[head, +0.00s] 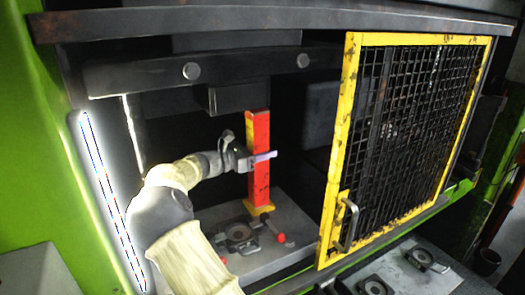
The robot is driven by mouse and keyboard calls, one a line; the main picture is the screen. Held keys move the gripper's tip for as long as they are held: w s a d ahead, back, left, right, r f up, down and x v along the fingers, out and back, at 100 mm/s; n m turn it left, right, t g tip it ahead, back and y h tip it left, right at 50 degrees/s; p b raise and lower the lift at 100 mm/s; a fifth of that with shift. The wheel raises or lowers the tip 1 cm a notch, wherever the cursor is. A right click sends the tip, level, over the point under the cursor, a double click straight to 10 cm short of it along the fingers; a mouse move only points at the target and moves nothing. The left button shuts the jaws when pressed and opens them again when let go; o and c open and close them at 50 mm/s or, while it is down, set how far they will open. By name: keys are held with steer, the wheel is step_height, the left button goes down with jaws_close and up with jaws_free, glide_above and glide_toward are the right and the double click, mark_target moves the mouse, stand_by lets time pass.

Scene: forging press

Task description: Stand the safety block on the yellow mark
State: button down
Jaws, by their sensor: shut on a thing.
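The safety block (261,155) is a tall red bar with an orange-yellow side, upright inside the press below the dark upper ram. My gripper (262,157) is shut on it at about mid-height, reaching in from the left. The yellow mark (260,210) shows at the foot of the block on the grey press bed (290,217). The block's foot is over the mark; I cannot tell whether it touches it. Most of the mark is hidden under the block.
The yellow-framed mesh guard door (346,160) stands to the right. The dark ram (240,97) hangs close above the block. A bright light strip (110,195) is at the left.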

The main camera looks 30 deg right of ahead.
mark_target(263, 121)
steer(key=shift+f, duration=0.15)
steer(key=c, duration=0.6)
jaws_free()
step_height(263, 121, up, 10)
steer(key=shift+b, duration=1.15)
